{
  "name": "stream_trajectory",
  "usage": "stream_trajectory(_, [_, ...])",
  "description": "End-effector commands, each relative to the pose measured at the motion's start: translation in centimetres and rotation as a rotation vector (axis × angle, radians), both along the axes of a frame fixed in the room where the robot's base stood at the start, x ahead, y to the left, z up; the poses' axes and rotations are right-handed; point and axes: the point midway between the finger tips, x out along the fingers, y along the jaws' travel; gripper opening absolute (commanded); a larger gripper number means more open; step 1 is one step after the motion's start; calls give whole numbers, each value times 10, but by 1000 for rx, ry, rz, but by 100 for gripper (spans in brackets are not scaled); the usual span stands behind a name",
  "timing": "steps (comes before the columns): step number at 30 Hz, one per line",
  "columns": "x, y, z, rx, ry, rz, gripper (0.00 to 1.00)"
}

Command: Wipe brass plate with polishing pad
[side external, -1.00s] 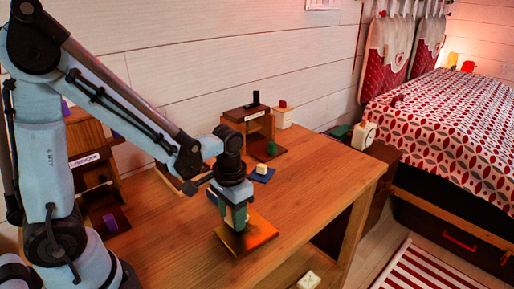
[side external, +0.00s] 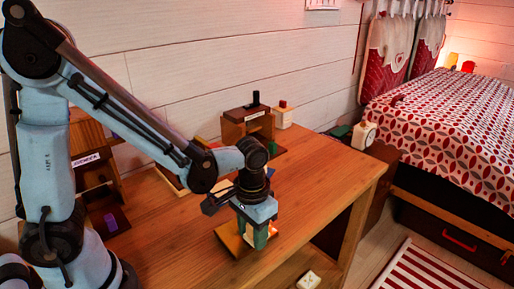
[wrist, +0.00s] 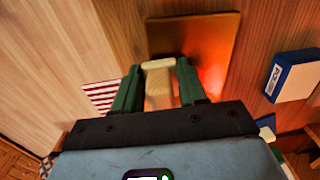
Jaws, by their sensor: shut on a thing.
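The brass plate (side external: 229,238) lies on the wooden table, partly hidden behind my gripper in the side view. In the wrist view the plate (wrist: 205,35) is shiny orange-brown with a bright glare at its right. My gripper (side external: 256,240) points down over the plate's right part. Its green fingers (wrist: 158,85) are shut on the pale wooden grip of the polishing pad (wrist: 158,75). The pad's underside is hidden, so I cannot tell whether it touches the plate.
A blue-and-white labelled box (wrist: 290,76) lies right of the plate in the wrist view. A wooden stand (side external: 245,126) with a dark top is at the back of the table (side external: 325,180). A labelled wooden rack (side external: 85,150) stands at the left. The table's right side is clear.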

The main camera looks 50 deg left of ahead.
Motion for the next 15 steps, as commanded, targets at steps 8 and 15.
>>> stream_trajectory(8, [2, 29, 0, 2, 0, 8, 13])
stream_trajectory(15, [4, 51, 0, 2, 0, 8, 13])
